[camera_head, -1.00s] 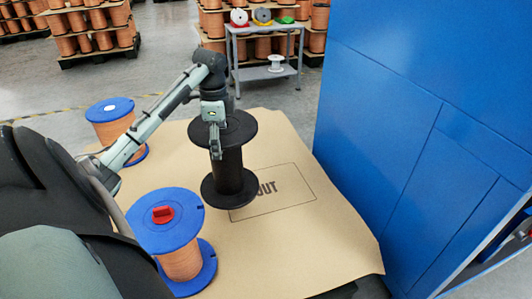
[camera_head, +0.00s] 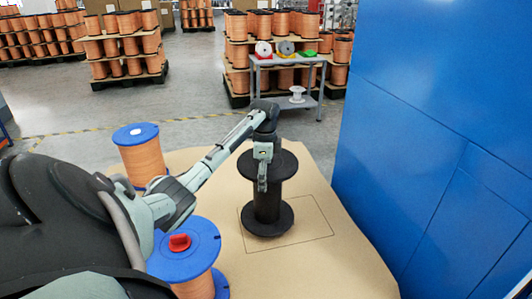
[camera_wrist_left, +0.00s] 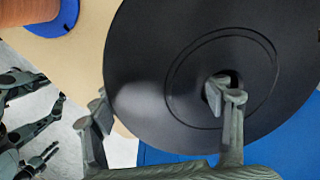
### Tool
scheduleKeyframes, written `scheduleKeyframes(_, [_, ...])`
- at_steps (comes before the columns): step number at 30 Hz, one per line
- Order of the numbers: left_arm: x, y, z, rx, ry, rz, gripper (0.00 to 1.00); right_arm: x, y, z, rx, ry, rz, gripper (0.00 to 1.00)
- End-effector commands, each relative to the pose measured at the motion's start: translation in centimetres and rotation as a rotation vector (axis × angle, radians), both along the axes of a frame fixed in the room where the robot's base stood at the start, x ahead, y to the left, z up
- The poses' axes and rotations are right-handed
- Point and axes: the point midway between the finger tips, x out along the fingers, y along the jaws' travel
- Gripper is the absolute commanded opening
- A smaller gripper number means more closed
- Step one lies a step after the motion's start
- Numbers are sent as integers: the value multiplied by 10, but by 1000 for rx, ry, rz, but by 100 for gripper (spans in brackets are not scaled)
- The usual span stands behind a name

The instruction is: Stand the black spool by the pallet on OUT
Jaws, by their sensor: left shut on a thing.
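The black spool (camera_head: 267,205) stands upright over the left part of the outlined rectangle (camera_head: 318,238) on the tan sheet. It hides the word inside the outline. I cannot tell whether its lower flange rests on the sheet. My left gripper (camera_head: 262,180) is shut on the spool's upper flange. In the left wrist view the upper flange (camera_wrist_left: 140,90) fills the middle, with one finger in its centre hole and the other outside its rim. What looks like my right gripper (camera_wrist_left: 35,130) shows at the left edge of that view; its fingers are unclear.
A blue-flanged copper spool with a red piece on top (camera_head: 186,258) stands at the front left. Another blue-flanged copper spool (camera_head: 140,155) stands behind it. A tall blue cabinet (camera_head: 430,150) bounds the right. A grey table (camera_head: 290,60) with coloured reels stands at the back.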

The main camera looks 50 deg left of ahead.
Motion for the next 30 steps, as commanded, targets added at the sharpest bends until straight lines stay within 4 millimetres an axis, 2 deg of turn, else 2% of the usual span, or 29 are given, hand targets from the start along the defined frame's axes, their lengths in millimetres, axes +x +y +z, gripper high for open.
scheduleKeyframes(5, [5,0,-5,2,-4,0,8,0,0,0,0,0,0,40])
scheduleKeyframes(13, [4,0,-38,1,-2,1,8,0,0,0,-1,-4,2,40])
scheduleKeyframes(23, [4,0,-41,2,-4,0,8,-4,-2,-6,-4,5,4,40])
scheduleKeyframes(24, [3,0,-44,1,-1,-1,70,-4,-2,-6,-4,5,4,40])
scheduleKeyframes(30, [3,0,-43,1,-1,-1,92,-3,-3,-5,-5,5,5,40])
